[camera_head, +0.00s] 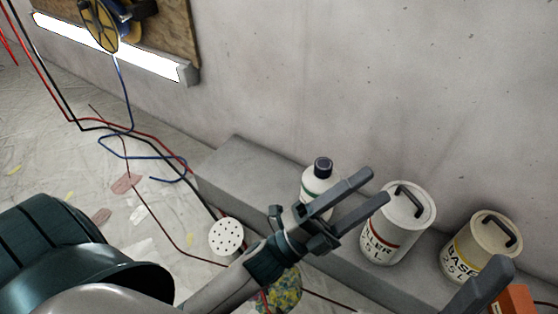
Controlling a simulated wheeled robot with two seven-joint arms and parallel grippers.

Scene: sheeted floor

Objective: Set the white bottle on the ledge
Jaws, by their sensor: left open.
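The white bottle (311,183) with a dark cap stands upright on the grey concrete ledge (236,158), against the wall side. My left gripper (377,186) reaches in from the lower left with its two grey fingers apart and nothing seen between them. The gripper covers the lower part of the bottle. The bottle shows just behind the upper finger, and I cannot tell if they touch. At the lower right edge, a grey finger-like piece of what looks like my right gripper (480,287) shows; its other finger is not visible.
To the right on the ledge stand a white can (382,245) with a red band and a cream can (467,262) with a yellow band, both with handled lids. An orange object (514,300) is at the right edge. A perforated white disc (226,237) and loose cables (145,155) lie left.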

